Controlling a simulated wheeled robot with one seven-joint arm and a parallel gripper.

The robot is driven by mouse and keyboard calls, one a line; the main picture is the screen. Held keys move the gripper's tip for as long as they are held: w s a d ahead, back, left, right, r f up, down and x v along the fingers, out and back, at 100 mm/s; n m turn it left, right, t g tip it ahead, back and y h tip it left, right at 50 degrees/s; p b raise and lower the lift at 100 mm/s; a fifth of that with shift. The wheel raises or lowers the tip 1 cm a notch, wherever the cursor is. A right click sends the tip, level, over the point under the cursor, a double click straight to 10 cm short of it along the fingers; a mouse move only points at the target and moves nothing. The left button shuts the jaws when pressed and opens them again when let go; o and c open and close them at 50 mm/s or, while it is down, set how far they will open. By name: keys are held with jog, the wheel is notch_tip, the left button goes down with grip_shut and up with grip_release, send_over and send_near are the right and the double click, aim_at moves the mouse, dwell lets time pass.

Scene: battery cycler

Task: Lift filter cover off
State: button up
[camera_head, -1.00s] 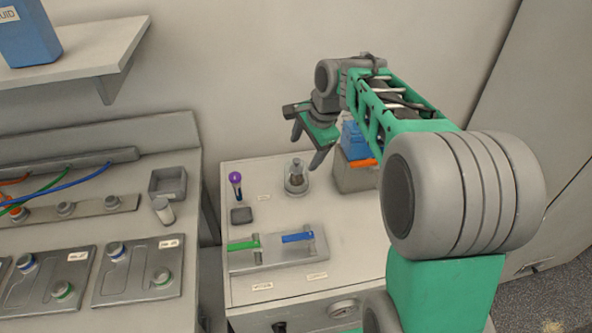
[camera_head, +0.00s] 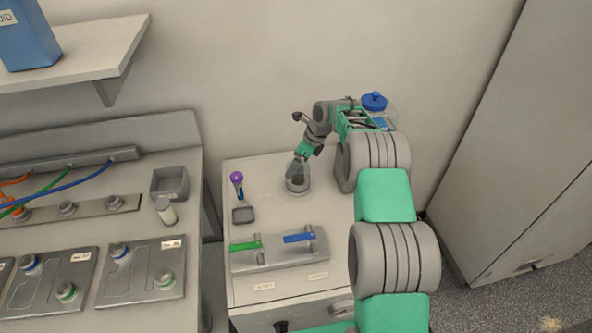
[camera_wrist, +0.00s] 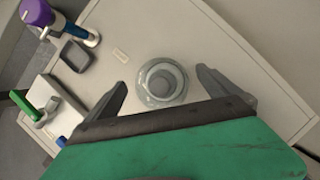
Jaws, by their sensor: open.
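The round, glassy filter housing with its grey cover (camera_wrist: 161,83) stands on the white cabinet top. It also shows in the head view (camera_head: 298,185), partly hidden by my gripper. My gripper (camera_wrist: 162,85) is open, with one finger on each side of the housing in the wrist view. In the head view my gripper (camera_head: 297,172) points down just over the housing. I cannot tell whether the fingers touch it. Nothing is held.
A purple-capped tool (camera_head: 238,180) and a small dark tray (camera_head: 243,215) stand left of the housing. A block with green and blue levers (camera_head: 278,248) lies in front. A blue-lidded container (camera_head: 374,101) is behind my arm.

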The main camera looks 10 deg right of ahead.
jog(key=c, duration=1.8)
